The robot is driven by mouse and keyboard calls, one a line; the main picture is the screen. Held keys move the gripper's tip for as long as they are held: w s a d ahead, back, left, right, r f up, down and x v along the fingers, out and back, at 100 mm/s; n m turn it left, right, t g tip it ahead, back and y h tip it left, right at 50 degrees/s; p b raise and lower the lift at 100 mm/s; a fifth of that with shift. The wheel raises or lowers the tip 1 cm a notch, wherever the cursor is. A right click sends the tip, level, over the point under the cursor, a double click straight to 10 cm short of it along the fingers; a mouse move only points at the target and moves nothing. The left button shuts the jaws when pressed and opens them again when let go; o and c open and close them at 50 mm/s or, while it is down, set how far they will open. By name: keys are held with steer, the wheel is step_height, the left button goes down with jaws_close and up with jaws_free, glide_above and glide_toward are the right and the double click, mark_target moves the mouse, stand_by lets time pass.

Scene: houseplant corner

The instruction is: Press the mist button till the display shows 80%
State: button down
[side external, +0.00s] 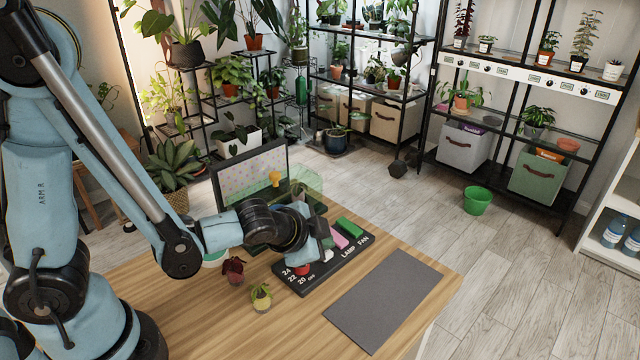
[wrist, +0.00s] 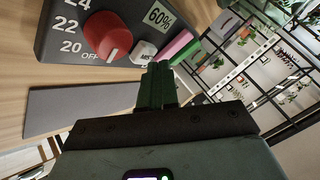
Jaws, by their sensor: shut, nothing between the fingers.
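The dark control panel (side external: 322,270) lies on the wooden table and also shows in the wrist view (wrist: 62,47). Its white display (wrist: 158,17) reads 60%. The white mist button (wrist: 143,51) sits below the display, beside the red dial (wrist: 107,36). My gripper (wrist: 158,68) is shut and empty, with its dark green fingertips just beside the mist button in the wrist view. I cannot tell whether they touch it.
A pink switch (side external: 338,238) and a green switch (side external: 350,228) stand on the panel by LAMP and FAN. A grey mat (side external: 383,300) lies to the right. Small potted plants, one dark red (side external: 234,268) and one green (side external: 260,296), stand left of the panel.

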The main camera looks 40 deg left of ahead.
steer(key=shift+r, duration=0.15)
steer(key=shift+r, duration=0.3)
steer(key=shift+r, duration=0.1)
steer(key=shift+r, duration=2.4)
steer(key=s+a+r+n+g+h, duration=0.1)
steer(key=s+a+r+n+g, duration=0.1)
steer(key=s+a+r+n, duration=0.2)
steer(key=s+a+n, duration=0.2)
steer(key=s+n, duration=0.1)
steer(key=s, duration=0.1)
steer(key=shift+s+a+n, duration=0.25)
steer(key=shift+s+n, duration=0.05)
steer(key=shift+n, duration=0.1)
steer(key=shift+r, duration=0.1)
